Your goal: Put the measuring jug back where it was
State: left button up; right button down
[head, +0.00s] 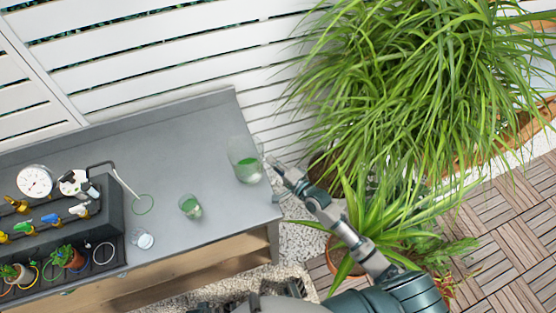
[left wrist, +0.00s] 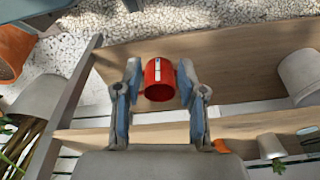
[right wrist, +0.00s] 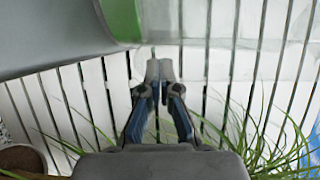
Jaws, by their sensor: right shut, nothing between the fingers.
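The measuring jug (head: 246,162), a large clear vessel with green in its lower part, stands upright near the right end of the grey bench top. My right gripper (head: 273,163) is shut and empty, just right of the jug at the bench's end. In the right wrist view, its fingertips (right wrist: 158,65) are together, with clear jug wall and a green patch (right wrist: 120,18) beyond them. Whether they touch the jug, I cannot tell. My left gripper (left wrist: 158,72) is open in the left wrist view, its fingers on either side of a red cup (left wrist: 159,80), apparently not gripping it.
A smaller glass with green (head: 190,206) and a small clear glass (head: 143,240) stand left of the jug. A dark rack (head: 98,208) with gauges and small pots is farther left. A leafy plant (head: 410,80) crowds the right side. The bench behind the glasses is clear.

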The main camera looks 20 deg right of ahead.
aim_at(261, 174)
jog(key=a+p, duration=0.2)
jog(key=a, duration=0.1)
jog(key=s+a+p, duration=0.1)
jog(key=a, duration=0.1)
jog(key=shift+a, duration=0.2)
pick_arm(q)
jog(key=s+a+f, duration=0.1)
jog(key=s+f, duration=0.3)
jog(key=f, duration=0.3)
jog(key=shift+s+a, duration=0.15)
jog(key=shift+s, duration=0.05)
pick_arm(e)
jog(key=shift+a, duration=0.2)
pick_arm(q)
jog(key=shift+a, duration=0.15)
pick_arm(e)
jog(key=shift+a, duration=0.15)
jog(key=shift+w, duration=0.1)
